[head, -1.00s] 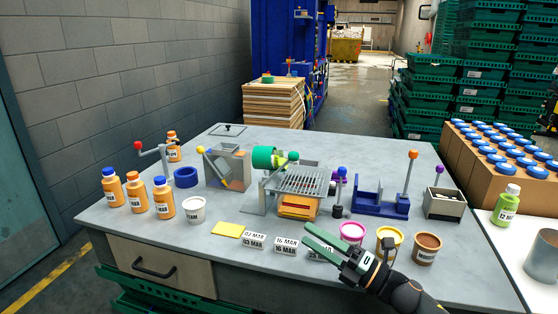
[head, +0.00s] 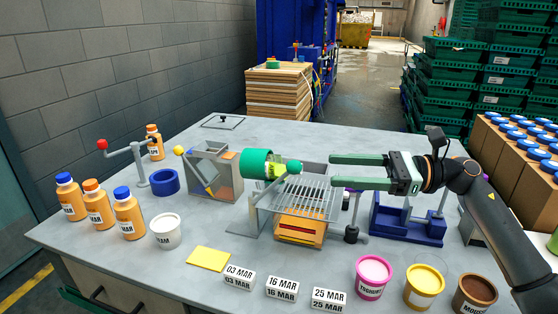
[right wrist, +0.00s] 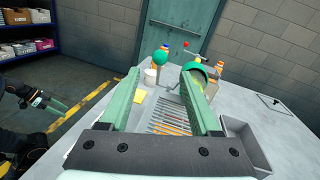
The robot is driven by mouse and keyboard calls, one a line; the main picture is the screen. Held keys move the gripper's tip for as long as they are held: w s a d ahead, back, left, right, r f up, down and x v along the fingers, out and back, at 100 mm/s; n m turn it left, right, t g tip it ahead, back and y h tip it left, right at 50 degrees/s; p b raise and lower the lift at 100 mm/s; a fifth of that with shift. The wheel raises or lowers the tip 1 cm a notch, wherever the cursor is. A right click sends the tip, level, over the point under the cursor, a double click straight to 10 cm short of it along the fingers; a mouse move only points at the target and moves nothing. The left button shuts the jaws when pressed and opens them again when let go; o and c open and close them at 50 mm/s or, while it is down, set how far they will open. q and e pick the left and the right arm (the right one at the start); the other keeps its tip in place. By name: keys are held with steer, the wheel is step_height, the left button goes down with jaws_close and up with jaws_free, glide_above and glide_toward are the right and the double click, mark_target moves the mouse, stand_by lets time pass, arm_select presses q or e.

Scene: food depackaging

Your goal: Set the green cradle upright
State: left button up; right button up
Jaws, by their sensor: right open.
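The green cradle (head: 256,163) is a round cup lying tipped on its side above the left end of a metal grate (head: 306,197). Its open end faces right, and something yellow-green (head: 273,172) shows in its mouth. A green ball knob (head: 294,167) is just right of it. My right gripper (head: 335,171) is open and empty, right of the knob, its fingers pointing left and apart from it. In the right wrist view the cradle (right wrist: 196,78) shows by the right fingertip and the knob (right wrist: 160,58) ahead between the fingers. My left gripper (right wrist: 48,103) shows small at the left there.
A grey box with a yellow-knobbed lever (head: 218,168) stands left of the cradle. A blue holder (head: 408,222) stands right of the grate. Bottles (head: 96,205), tubs (head: 372,277) and date blocks (head: 282,287) stand around the table. The front middle has a yellow pad (head: 208,259).

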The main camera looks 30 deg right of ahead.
mark_target(285, 173)
steer(key=p+x, duration=0.1)
steer(key=x, duration=0.2)
steer(key=p+x, duration=0.1)
steer(key=x, duration=0.3)
steer(key=p+x, duration=0.1)
steer(key=x, duration=0.2)
steer(key=shift+w+a+r, duration=0.2)
steer(key=shift+a+r, duration=0.05)
steer(key=shift+a, duration=0.1)
arm_select(q)
steer(key=shift+s+a+r+y, duration=0.15)
steer(key=shift+s+a+r, duration=0.2)
steer(key=shift+a, duration=0.2)
steer(key=shift+s+a+r+y, duration=0.2)
steer(key=shift+a+r, duration=0.1)
steer(key=shift+a, duration=0.25)
arm_select(e)
steer(key=shift+x, duration=0.8)
steer(key=shift+f, duration=0.15)
steer(key=shift+c, duration=0.2)
arm_select(q)
steer(key=shift+d+r, duration=0.15)
steer(key=shift+d, duration=0.05)
arm_select(e)
jaws_close()
arm_select(q)
steer(key=shift+w, duration=0.1)
